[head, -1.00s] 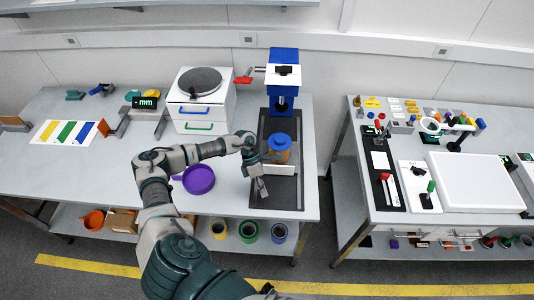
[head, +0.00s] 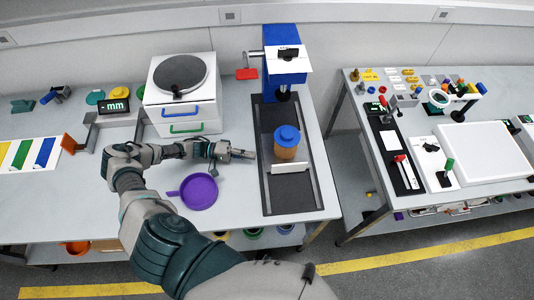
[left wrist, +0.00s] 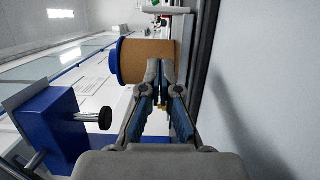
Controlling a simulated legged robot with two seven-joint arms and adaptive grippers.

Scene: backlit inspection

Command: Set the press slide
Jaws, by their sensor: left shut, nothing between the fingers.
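The press (head: 284,68), blue with a white top plate and a red-tipped lever, stands at the back of the left table. Its dark slide track (head: 281,198) runs forward over the tabletop. On the track stands a brown cylinder with a blue cap (head: 286,138), with a white upright plate (head: 290,169) just in front of it. My left gripper (head: 250,155) is shut and empty at the track's left edge, left of the cylinder. In the left wrist view its closed fingers (left wrist: 167,72) overlap the cylinder (left wrist: 150,62); contact cannot be told. My right gripper is not in view.
A purple pan (head: 198,191) lies left of the track, close to my left forearm. A white drawer unit (head: 183,105) with a round dark plate stands behind my arm. Right of a gap is a second table (head: 400,215) with small tools. The track's front part is clear.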

